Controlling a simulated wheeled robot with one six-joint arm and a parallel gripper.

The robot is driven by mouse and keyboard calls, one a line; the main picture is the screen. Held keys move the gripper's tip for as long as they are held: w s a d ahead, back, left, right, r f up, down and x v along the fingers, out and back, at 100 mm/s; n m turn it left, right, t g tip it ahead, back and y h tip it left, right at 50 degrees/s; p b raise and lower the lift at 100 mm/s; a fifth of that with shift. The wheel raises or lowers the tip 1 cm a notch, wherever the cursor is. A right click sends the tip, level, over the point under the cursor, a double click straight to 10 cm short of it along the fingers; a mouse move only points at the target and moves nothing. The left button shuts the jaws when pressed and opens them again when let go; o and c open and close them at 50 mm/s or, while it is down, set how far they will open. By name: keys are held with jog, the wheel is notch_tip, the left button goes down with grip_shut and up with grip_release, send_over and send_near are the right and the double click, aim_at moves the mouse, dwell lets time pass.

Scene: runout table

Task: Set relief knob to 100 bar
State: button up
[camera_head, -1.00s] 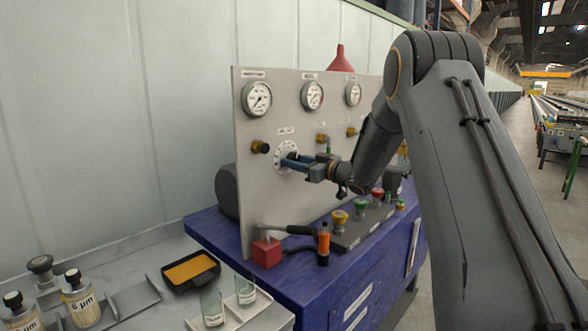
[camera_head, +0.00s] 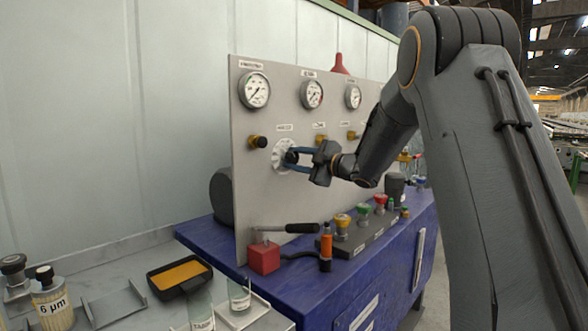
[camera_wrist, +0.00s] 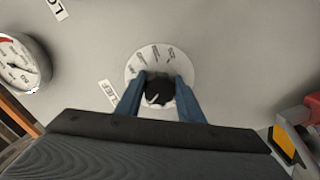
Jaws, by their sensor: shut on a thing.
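The relief knob is black and round and sits on a white dial plate (camera_head: 281,155) on the grey upright panel. In the wrist view the knob (camera_wrist: 158,92) has a white pointer line aimed to the lower left. The marked dial (camera_wrist: 163,57) shows above it, and its figures are too small to read surely. My gripper (camera_head: 288,157) reaches the panel from the right with blue fingers. In the wrist view my gripper (camera_wrist: 158,91) has one finger on each side of the knob and is shut on it. The lower part of the dial is hidden by the fingers.
Three gauges stand in a row above, the left one (camera_head: 254,90) nearest. A red block (camera_head: 263,258), an orange-handled tool (camera_head: 326,243) and several coloured knobs (camera_head: 342,221) stand on the blue bench (camera_head: 300,290) below.

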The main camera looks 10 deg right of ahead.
jog(key=shift+n+b, duration=1)
jog(key=shift+n, duration=0.2)
jog(key=o, duration=1.1)
jog(key=shift+c, duration=0.2)
jog(key=b+v, duration=0.1)
jog(key=v, duration=0.6)
jog(key=shift+s+d, duration=0.25)
jog(key=shift+s, duration=0.05)
